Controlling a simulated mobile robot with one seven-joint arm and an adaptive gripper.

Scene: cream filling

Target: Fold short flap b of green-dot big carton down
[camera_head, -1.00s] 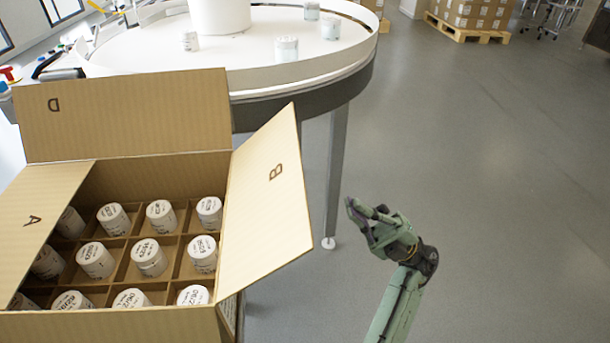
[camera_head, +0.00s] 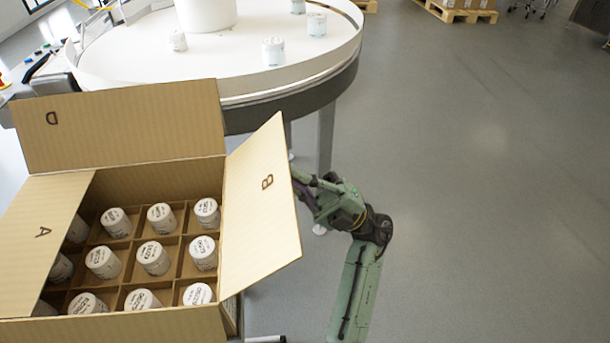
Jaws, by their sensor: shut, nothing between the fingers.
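The big carton (camera_head: 120,327) stands open at the lower left, with several white lidded jars (camera_head: 153,258) in its divider cells. Short flap B (camera_head: 262,215) stands up and leans outward on the carton's right side. Flap A (camera_head: 40,235) on the left lies folded inward over part of the jars. Flap D (camera_head: 120,125) stands up at the back. No green dot shows on the carton. My gripper (camera_head: 300,182) is shut and empty, just right of flap B's outer side; its fingertips are at the flap's right edge, and I cannot tell whether they touch.
A round white table (camera_head: 230,90) with a raised rim and several jars stands behind the carton. Its grey leg (camera_head: 326,138) is just behind my gripper. The grey floor (camera_head: 480,200) to the right is clear. Pallets of boxes (camera_head: 455,12) are far back.

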